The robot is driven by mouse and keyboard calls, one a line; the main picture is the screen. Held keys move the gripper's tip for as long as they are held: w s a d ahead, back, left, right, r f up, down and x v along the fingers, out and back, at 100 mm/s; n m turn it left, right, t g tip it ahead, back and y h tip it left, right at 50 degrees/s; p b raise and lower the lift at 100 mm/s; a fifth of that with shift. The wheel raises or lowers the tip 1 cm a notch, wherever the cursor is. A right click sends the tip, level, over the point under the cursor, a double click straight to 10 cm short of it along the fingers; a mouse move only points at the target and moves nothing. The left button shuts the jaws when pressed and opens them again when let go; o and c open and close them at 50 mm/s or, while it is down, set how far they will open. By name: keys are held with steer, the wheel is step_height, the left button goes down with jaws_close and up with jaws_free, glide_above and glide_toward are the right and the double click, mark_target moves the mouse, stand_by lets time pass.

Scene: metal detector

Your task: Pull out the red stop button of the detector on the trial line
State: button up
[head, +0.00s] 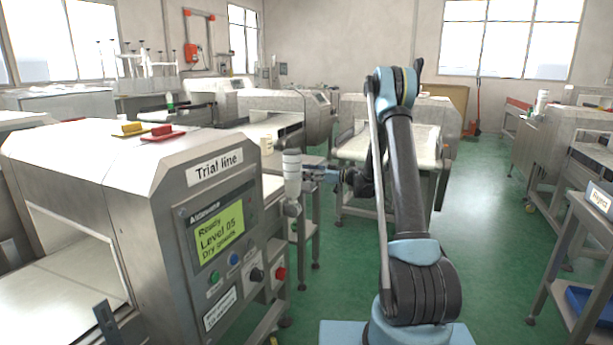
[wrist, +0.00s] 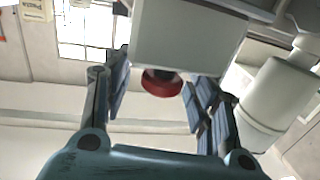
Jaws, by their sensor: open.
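The detector (head: 165,190) marked "Trial line" (head: 215,168) stands at the left in the head view, its display reading "Ready". My gripper (head: 312,174) points left, close to a white cylinder (head: 292,172) behind the panel. In the wrist view my gripper (wrist: 160,98) is open, and a round red button (wrist: 162,84) under a pale box (wrist: 188,38) shows between its fingers. Contact and depth are unclear. I cannot tell whether both views show the same red button.
A pale cylinder (wrist: 265,105) stands right of the fingers in the wrist view. Red (head: 164,132) and yellow (head: 130,128) pieces lie on the detector's top. Other machines stand behind.

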jaws_close()
steer(key=shift+w+r, duration=0.1)
steer(key=shift+r, duration=0.35)
jaws_free()
steer(key=shift+d, duration=0.1)
steer(key=s+d, duration=0.2)
steer(key=d, duration=0.9)
steer(key=shift+s+d, duration=0.2)
steer(key=shift+d, duration=0.15)
